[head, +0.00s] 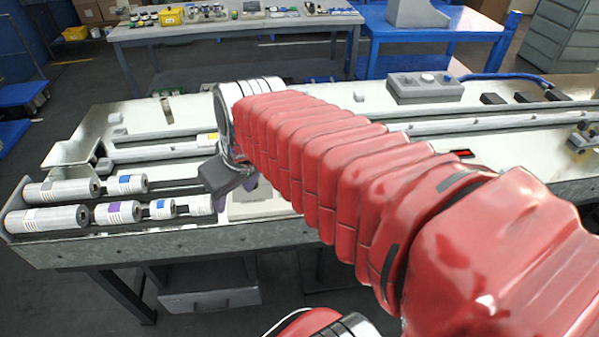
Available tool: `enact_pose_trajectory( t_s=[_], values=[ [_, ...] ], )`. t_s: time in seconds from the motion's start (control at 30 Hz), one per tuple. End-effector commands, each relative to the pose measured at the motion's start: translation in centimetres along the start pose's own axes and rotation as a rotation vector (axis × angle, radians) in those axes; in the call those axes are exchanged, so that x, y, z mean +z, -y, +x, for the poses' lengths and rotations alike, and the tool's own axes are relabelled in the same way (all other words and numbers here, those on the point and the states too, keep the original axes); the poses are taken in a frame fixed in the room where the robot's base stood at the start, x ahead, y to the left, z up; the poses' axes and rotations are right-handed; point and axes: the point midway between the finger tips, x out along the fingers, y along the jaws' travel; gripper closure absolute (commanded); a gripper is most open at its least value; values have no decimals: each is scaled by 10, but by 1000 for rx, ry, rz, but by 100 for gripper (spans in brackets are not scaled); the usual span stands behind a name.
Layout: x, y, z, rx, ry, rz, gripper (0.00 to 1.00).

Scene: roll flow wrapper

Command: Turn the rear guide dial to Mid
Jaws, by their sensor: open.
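My red arm crosses the middle of the head view from the lower right. At its far end is my gripper (228,176), a dark grey part low over the front of the machine bed (290,232). Its jaws are open, and the arm partly hides them. I cannot pick out the rear guide dial or its Mid mark for sure. A grey control box (425,90) with small round knobs stands at the back of the bed, right of the arm and well apart from my gripper. The labels are too small to read.
Several film rolls (58,190) lie in a tray at the bed's left end, close to my gripper. Rails (480,122) run along the bed at right. A blue cable (510,78) lies at the back. A cluttered bench (240,25) stands behind, with open floor between.

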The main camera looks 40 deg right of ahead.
Motion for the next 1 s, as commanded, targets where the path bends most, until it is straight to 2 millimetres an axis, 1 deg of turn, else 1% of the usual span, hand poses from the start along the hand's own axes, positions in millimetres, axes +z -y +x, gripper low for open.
enact_pose_trajectory(
  t_s=[0.03,0.17,0.2,0.27,0.37,0.57,0.6,0.7,0.8,0.83,0.9,1.0],
  values=[
    [-5,-14,5,-1,13,2,53],
    [-16,-48,17,-13,31,-16,53],
    [-19,-59,20,-17,35,-22,53],
    [-22,-76,27,-24,40,-31,53],
    [-26,-107,37,-34,45,-43,53],
    [-23,-173,58,-55,42,-65,53],
    [-21,-187,62,-58,40,-69,53],
    [-13,-220,73,-66,32,-79,53],
    [-6,-245,80,-70,23,-90,53],
    [-4,-251,82,-71,20,-92,53],
    [0,-261,85,-72,15,-98,53],
    [2,-267,87,-73,13,-104,53]
  ],
)
